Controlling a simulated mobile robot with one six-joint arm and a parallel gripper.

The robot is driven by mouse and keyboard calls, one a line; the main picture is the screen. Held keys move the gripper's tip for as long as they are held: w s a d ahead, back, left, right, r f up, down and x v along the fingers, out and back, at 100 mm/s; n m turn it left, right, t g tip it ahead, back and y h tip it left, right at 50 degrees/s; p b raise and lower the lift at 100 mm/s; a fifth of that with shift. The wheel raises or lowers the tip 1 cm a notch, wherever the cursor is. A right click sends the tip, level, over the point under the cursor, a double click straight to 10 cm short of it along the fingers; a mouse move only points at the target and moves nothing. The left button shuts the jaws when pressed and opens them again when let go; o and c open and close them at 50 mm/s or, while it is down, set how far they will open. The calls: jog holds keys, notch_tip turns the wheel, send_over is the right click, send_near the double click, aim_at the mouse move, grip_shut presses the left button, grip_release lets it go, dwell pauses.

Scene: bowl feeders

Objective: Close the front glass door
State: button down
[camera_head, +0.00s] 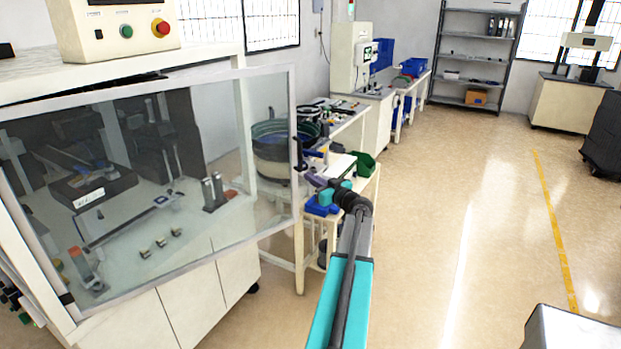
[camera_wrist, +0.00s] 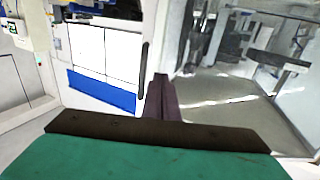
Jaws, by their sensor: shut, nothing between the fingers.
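The front glass door (camera_head: 150,255) is a clear pane in a pale metal frame on the cream machine cabinet at left. It stands ajar, its right edge out past the cabinet's corner post. A dark handle (camera_head: 299,154) sits on that right edge. My gripper (camera_head: 312,180), with dark purplish fingers, is beside the door's right edge, just below and right of the handle. In the wrist view my fingers (camera_wrist: 160,92) are together and empty, with glass (camera_wrist: 235,95) to their right. I cannot tell whether they touch the door.
Inside the cabinet are a dark fixture and small metal parts behind the glass. A control panel (camera_head: 120,30) with a red button sits on top. A bowl feeder (camera_head: 272,150) and a bench with a green bin (camera_head: 362,165) stand behind my gripper. The floor (camera_head: 450,230) at right is open.

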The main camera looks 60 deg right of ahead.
aim_at(287, 163)
jog(key=shift+p+x, duration=1.55)
jog(key=shift+x, duration=4.7)
